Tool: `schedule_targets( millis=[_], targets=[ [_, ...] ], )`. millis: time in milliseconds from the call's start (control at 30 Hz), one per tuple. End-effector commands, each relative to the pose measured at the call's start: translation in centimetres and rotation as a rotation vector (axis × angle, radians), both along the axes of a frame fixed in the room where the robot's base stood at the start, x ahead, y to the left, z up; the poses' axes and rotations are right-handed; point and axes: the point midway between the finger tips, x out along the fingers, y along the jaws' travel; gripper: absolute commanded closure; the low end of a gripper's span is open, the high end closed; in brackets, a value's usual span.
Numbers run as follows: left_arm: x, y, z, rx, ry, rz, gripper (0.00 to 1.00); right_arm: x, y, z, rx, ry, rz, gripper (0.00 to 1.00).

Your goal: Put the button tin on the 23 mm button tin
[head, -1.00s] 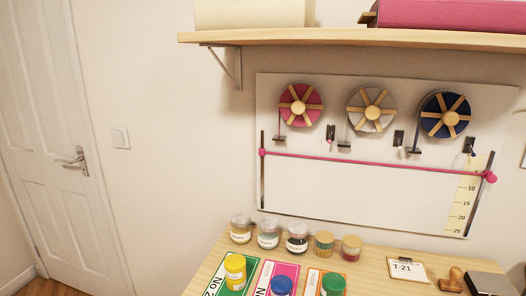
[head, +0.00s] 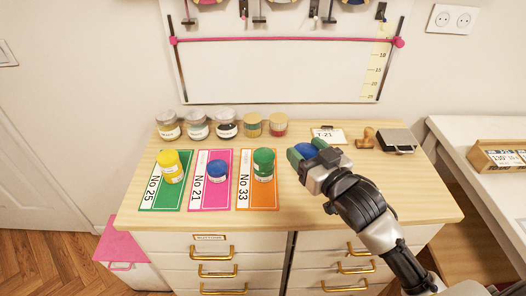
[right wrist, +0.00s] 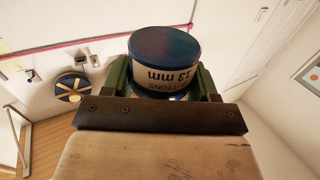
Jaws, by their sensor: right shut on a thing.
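My right gripper (head: 305,153) is shut on a blue button tin (head: 308,150), holding it above the right middle of the dresser top. In the right wrist view the held tin (right wrist: 165,62) has a dark blue lid and a label reading "BUTTONS 13 mm", upside down in the picture. Green finger pads grip it on both sides. A yellow tin (head: 168,161), a blue tin (head: 217,171) and a green tin (head: 263,160) stand on cards to its left. Their size labels are too small to read, so I cannot tell which is 23 mm. My left gripper is out of view.
The green No 25 card (head: 165,202), pink No 21 card (head: 214,203) and orange No 33 card (head: 258,203) lie on the dresser top (head: 305,212). Several jars (head: 226,128) line the back. A T-21 clipboard (head: 328,140), wooden stamp (head: 368,138) and dark box (head: 396,142) are behind right.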

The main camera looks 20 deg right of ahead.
Motion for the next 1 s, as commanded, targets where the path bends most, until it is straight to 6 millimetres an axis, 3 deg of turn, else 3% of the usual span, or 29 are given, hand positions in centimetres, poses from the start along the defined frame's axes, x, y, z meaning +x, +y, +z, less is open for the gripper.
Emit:
schedule_targets(
  millis=[33, 100, 333, 733, 1000],
  targets=[
    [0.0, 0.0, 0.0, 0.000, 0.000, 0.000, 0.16, 1.2, -0.9, 1.8, -0.010, -0.010, 0.014, 0.67],
    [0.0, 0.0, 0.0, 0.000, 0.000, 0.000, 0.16, 2.2, -1.8, 3.6, -0.007, -0.009, 0.030, 0.67],
    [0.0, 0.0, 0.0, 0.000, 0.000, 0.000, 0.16, 3.6, -3.3, 6.5, 0.002, 0.000, 0.051, 0.67],
    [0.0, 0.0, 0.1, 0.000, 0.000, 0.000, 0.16, 4.0, -2.8, 6.3, 0.007, 0.001, 0.051, 0.67],
    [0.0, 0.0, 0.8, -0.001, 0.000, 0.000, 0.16, 7.2, 1.9, 3.0, 0.012, 0.003, 0.053, 0.67]
  ],
)
